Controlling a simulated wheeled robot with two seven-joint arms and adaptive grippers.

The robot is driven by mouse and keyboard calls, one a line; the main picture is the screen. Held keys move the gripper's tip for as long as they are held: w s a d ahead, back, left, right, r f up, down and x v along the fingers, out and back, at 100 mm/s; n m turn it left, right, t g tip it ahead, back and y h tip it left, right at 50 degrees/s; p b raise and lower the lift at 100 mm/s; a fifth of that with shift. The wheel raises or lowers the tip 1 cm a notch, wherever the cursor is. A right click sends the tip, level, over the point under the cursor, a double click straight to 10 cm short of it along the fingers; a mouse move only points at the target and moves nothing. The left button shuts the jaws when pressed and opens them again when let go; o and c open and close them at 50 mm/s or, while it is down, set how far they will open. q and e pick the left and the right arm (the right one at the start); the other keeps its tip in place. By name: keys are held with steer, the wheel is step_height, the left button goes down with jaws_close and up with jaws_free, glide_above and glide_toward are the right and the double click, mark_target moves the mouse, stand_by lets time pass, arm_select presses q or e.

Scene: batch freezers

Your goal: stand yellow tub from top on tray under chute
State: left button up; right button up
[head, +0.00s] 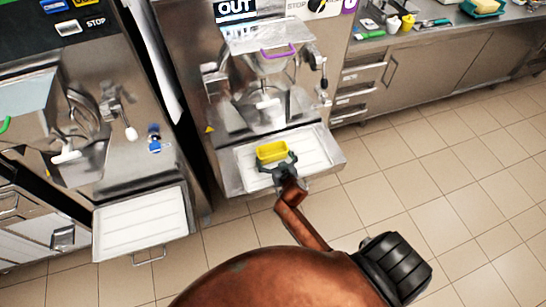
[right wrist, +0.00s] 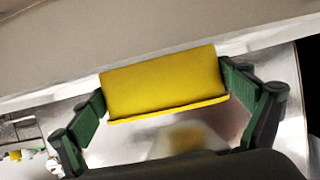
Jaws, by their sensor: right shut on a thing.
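The yellow tub (head: 272,151) is upright at the white tray (head: 312,156) below the chute of the right-hand freezer (head: 265,108). My right gripper (head: 280,165) is shut on the tub from its near side. In the right wrist view the tub (right wrist: 165,82) sits between the two green finger pads, with a blurred yellow reflection on the surface beneath it. I cannot tell whether the tub touches the tray. My left gripper is not in view.
A second freezer with its own empty white tray (head: 140,222) stands at the left. A counter (head: 440,38) with small items runs along the back right. The tiled floor (head: 440,170) at the right is clear.

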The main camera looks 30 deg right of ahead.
steer(key=shift+r, duration=0.1)
steer(key=o, duration=0.9)
steer(key=shift+f, duration=0.2)
steer(key=shift+r, duration=0.25)
steer(key=p+v, duration=0.2)
steer(key=v, duration=1)
steer(key=shift+s+f, duration=0.1)
